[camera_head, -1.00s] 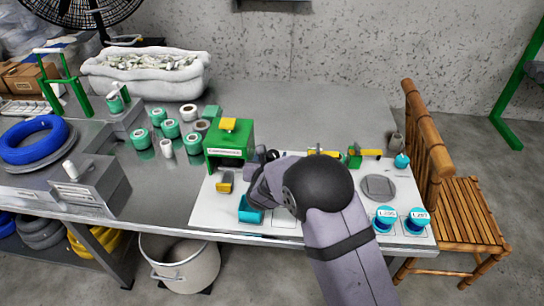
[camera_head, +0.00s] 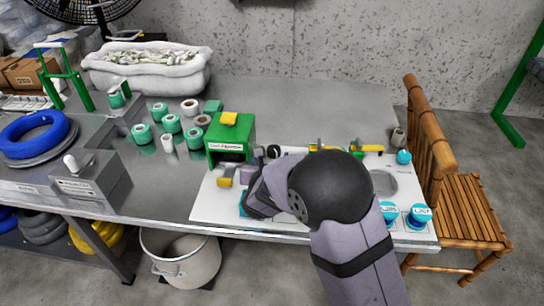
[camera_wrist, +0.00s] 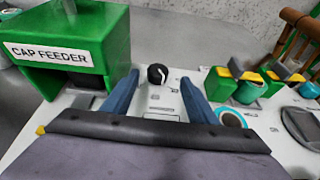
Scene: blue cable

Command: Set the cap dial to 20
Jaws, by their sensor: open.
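The cap feeder is a green box with a yellow top (camera_head: 230,140), and its label reads "CAP FEEDER" in the wrist view (camera_wrist: 60,55). A black round dial with a white mark (camera_wrist: 157,73) stands on the white board to the right of the feeder. My gripper (camera_wrist: 160,80) is open, with its two blue-grey fingers on either side of the dial in the picture. I cannot tell whether they touch it. The dial's number setting is too small to read. In the head view my gripper (camera_head: 257,204) is over the white board, partly hidden by my wrist.
A teal round piece (camera_wrist: 232,119) and green-and-yellow fixtures (camera_wrist: 240,84) are right of my fingers. Two labelled teal spools (camera_head: 404,215) stand at the board's right end. Green spools (camera_head: 168,130) lie left of the feeder.

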